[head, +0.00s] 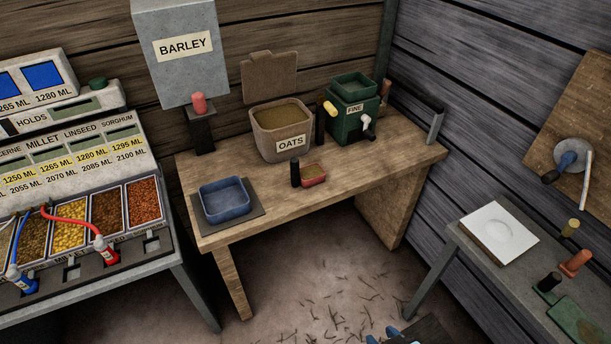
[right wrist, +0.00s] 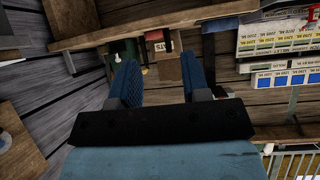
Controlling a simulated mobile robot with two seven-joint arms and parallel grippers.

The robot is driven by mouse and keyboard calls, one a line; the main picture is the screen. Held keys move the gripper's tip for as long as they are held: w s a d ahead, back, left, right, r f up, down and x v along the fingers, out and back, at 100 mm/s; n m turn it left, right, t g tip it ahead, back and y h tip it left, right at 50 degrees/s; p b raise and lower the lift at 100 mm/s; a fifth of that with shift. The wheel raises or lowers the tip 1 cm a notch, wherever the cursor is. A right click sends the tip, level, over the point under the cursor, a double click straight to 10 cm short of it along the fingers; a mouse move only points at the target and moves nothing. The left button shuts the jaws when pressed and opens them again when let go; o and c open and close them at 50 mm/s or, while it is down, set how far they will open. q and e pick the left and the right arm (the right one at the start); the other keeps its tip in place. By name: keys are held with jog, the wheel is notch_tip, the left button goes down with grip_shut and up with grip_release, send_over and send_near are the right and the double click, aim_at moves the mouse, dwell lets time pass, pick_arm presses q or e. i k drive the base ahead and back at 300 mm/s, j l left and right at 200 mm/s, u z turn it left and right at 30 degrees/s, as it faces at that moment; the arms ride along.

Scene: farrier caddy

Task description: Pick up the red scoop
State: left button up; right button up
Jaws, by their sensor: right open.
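The red scoop (head: 314,178) lies on the wooden table in front of the oats bin (head: 283,146), with brownish stuff or shading inside it. Its upright black handle (head: 295,172) stands at its left side. My right gripper (head: 392,337) just shows at the bottom edge of the head view, well below and in front of the table, apart from the scoop. In the right wrist view my right gripper (right wrist: 162,78) has its two blue fingers spread with nothing between them. My left gripper is out of view.
A blue tray (head: 225,199) sits on a dark mat at the table's left end. A green grinder (head: 353,110) stands behind right. A grey barley dispenser (head: 180,55) hangs at the back left. A grain console (head: 75,190) stands left, a grey bench (head: 480,262) right.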

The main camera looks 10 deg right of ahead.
aim_at(312, 174)
jog(key=i+j+u, duration=0.5)
jog(key=i, duration=0.35)
